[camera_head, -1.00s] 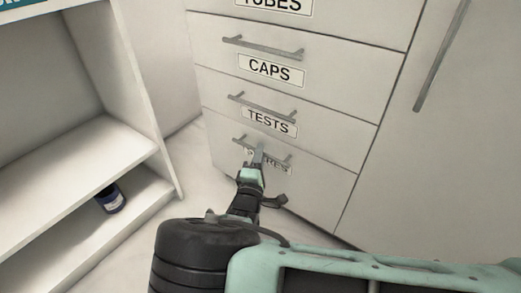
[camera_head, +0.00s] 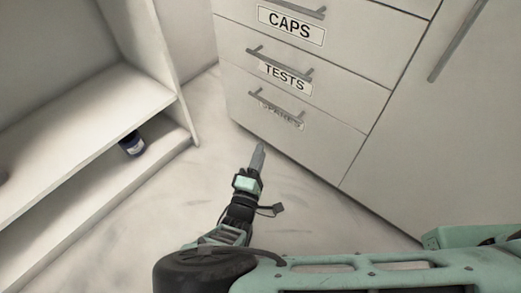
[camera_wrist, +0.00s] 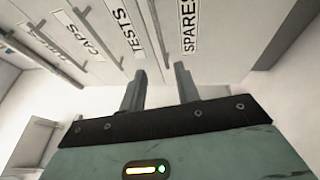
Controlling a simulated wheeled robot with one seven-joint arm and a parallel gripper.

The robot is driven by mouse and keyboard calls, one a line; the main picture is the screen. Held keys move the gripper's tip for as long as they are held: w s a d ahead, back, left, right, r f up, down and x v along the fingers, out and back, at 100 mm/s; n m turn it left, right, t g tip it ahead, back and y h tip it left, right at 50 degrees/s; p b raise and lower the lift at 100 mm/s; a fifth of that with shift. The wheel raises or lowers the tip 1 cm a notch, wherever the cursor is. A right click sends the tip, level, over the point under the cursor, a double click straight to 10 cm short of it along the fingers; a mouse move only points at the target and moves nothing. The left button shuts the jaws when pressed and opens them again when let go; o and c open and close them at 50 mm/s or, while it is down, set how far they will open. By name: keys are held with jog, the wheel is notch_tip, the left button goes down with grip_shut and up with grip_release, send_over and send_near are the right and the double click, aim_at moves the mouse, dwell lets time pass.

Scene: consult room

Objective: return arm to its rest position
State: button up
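My gripper (camera_head: 258,158) is over the pale floor in front of the drawer unit (camera_head: 335,145), pointing toward the foot of the drawers. In the wrist view my gripper (camera_wrist: 159,82) shows two grey fingers standing apart with nothing between them. It is clear of the drawer handles. My arm reaches in from the bottom of the head view.
The drawers are labelled CAPS (camera_head: 291,26), TESTS (camera_head: 285,77) and SPARES (camera_head: 283,116), and look closed. A tall door (camera_head: 437,120) is at right. An open shelf unit (camera_head: 85,105) at left holds a dark blue bottle (camera_head: 132,145). Floor (camera_head: 185,195) between them is clear.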

dwell(0.4)
jog(key=s+d+r+m+g+h, duration=0.4)
jog(key=d+r+m+g+h, duration=0.3)
jog(key=d+g, duration=0.55)
jog(key=s+d+r+g+y+p, duration=0.15)
jog(key=s+r+y, duration=0.25)
jog(key=r, duration=0.4)
jog(key=s+d+r+m+g+y, duration=0.1)
jog(key=s+r+g+y, duration=0.2)
jog(key=s+r+y, duration=0.3)
jog(key=s+d+r+g+y+p, duration=0.1)
jog(key=s+r+g+y, duration=0.15)
jog(key=r, duration=0.65)
notch_tip(320, 180, up, 37)
jog(key=p, duration=3.8)
jog(key=shift+s+a, duration=0.15)
jog(key=shift+s, duration=0.2)
jog(key=shift+r, duration=0.1)
